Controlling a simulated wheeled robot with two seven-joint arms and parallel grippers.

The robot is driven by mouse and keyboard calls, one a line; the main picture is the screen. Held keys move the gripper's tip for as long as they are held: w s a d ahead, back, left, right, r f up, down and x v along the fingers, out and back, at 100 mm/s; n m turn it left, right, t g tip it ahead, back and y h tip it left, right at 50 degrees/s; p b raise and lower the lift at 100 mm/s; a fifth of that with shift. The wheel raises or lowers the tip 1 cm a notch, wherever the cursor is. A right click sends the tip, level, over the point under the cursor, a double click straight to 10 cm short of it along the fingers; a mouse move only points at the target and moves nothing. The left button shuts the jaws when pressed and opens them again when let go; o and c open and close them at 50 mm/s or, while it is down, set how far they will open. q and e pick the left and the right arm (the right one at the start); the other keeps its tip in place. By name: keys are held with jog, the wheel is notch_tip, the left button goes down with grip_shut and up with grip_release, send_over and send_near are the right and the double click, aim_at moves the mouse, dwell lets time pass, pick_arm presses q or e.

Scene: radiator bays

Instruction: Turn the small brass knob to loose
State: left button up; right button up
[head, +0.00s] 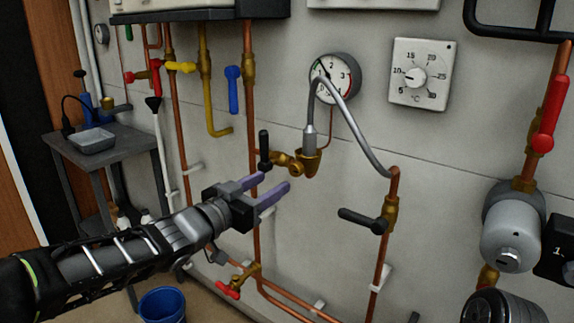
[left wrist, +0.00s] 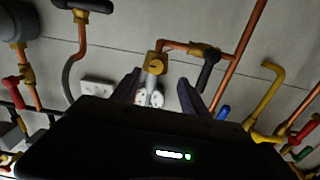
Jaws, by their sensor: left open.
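The small brass knob (head: 296,169) sits on the front of a brass fitting (head: 312,162) on the wall, below the pressure gauge. In the left wrist view the knob (left wrist: 155,66) shows at upper middle, beyond and between the fingers. My left gripper (head: 275,181) is open, with its two purple fingers pointing at the fitting from lower left. No contact with the knob is visible, and nothing is between the fingers. The knob's exact turn position is too small to tell. My right gripper is not in view.
A black-handled valve (head: 264,150) stands just left of the knob, close to the fingers. A grey hose (head: 350,118) loops from the fitting to a right-hand pipe with another black lever (head: 362,220). The gauge (head: 336,77) is above. A blue bucket (head: 163,304) stands below.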

aim_at(294, 171)
pick_arm(q)
jog(key=shift+d+x, duration=0.25)
jog(key=shift+x, duration=3.4)
jog(key=shift+s+r, duration=0.1)
jog(key=shift+s, duration=0.15)
grip_shut()
